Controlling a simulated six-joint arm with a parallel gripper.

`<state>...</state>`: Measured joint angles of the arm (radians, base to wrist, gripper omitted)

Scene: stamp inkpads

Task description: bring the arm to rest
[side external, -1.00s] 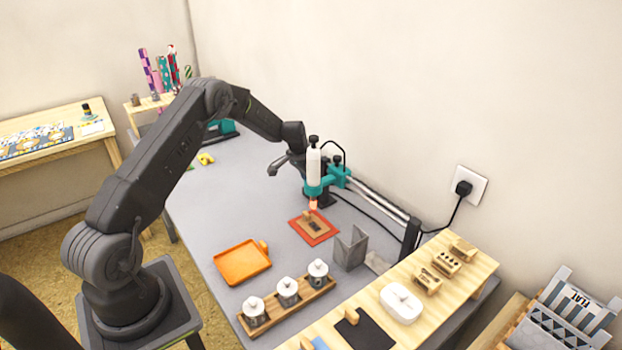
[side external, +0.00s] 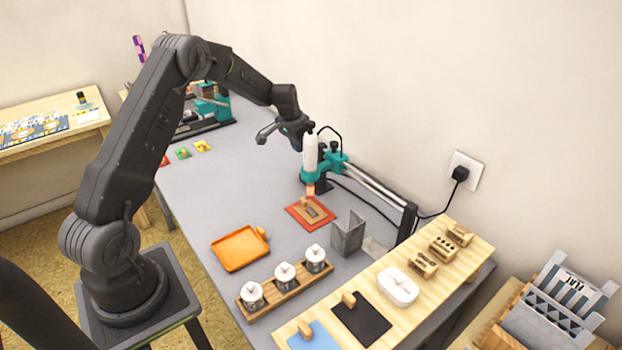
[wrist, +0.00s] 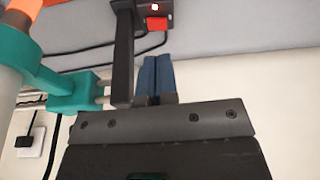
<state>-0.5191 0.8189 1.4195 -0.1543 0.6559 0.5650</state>
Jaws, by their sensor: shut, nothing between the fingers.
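My gripper (wrist: 155,62) is shut and empty, its two dark blue fingers side by side in the wrist view. In the side external view my gripper (side external: 298,146) hangs at the end of my raised arm, just behind and left of the top of a white upright tool. Its fingertips are partly hidden there, and I cannot tell whether it touches the tool. The white tool (side external: 309,155) has a glowing orange lower end and is held by a teal clamp (side external: 330,166). Below it, a wooden block (side external: 309,206) lies on a red-orange mat (side external: 330,218).
An orange tray (side external: 240,248), a wooden rack (side external: 305,289) of white jars and a grey metal bracket (side external: 348,232) stand on the grey table. A light wooden shelf (side external: 440,275) with stamps, inkpads and a white dish runs along the front right. The table's left part is mostly clear.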

